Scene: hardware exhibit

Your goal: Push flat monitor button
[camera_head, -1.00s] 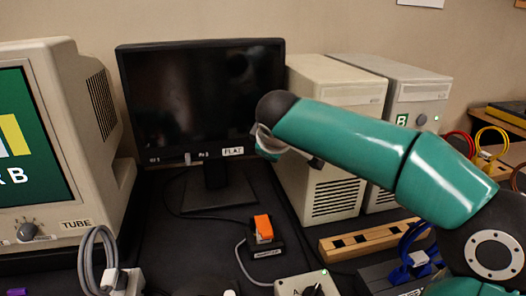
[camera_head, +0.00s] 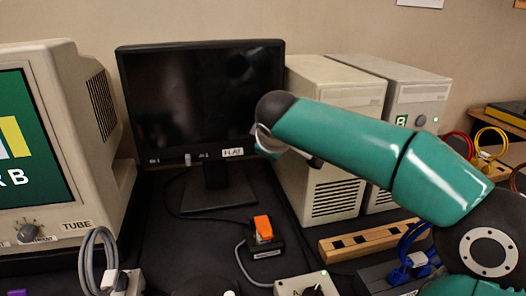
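The flat monitor (camera_head: 200,100) stands at the back centre with a dark screen, on a black stand. Its lower bezel carries a FLAT label (camera_head: 232,153), small input markings and a small light button-like part (camera_head: 187,159). My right arm reaches in from the right. Its teal link ends in front of the monitor's lower right corner and the beige case beside it. My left gripper is not recognisable in this view.
A tube monitor (camera_head: 60,150) stands at left. Two beige computer cases (camera_head: 325,140) stand right of the flat monitor. An orange switch (camera_head: 263,228), a wooden slotted block (camera_head: 370,240), a grey cable and a knob box (camera_head: 305,284) lie in front. Dark mat is free around the stand.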

